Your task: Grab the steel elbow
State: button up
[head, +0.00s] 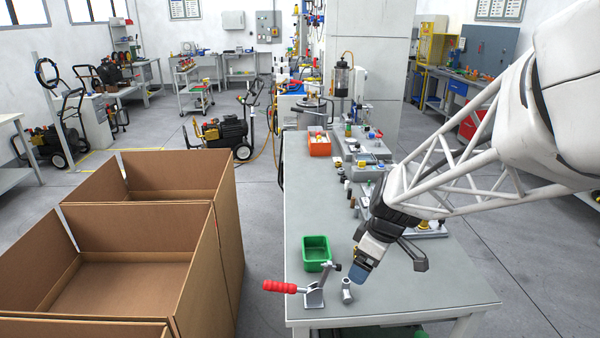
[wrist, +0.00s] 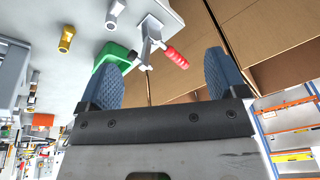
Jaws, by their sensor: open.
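The steel elbow (head: 346,290) is a small grey metal fitting standing on the workbench (head: 440,285) near its front edge. In the wrist view a silver fitting at the top edge, partly cut off, looks like the same elbow (wrist: 115,12). My gripper (head: 361,271) is above and slightly right of the elbow in the head view. In the wrist view my gripper (wrist: 162,76) has its two blue ridged fingers wide apart with nothing between them. The elbow lies beyond the fingertips, not between them.
A toggle clamp with a red handle (head: 280,287) stands just left of the elbow. A green bin (head: 316,250) sits behind it. A brass fitting (wrist: 66,38) lies on the bench. Cardboard boxes (head: 120,275) stand left of the bench. The bench's front right is clear.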

aim_at(344, 290)
jog(key=w+d+f+n+y, duration=0.1)
jog(key=w+f+n, duration=0.6)
jog(key=w+f, duration=0.3)
notch_tip(344, 290, down, 4)
jog(key=shift+w+d+f+g+y, duration=0.1)
jog(key=shift+w+d+g+y, duration=0.1)
jog(key=shift+d+g+y, duration=0.15)
jog(key=shift+a, duration=0.1)
jog(key=shift+x, duration=1.3)
jog(key=shift+x, duration=2.6)
jog(key=shift+w, duration=0.15)
jog(key=c, duration=1.1)
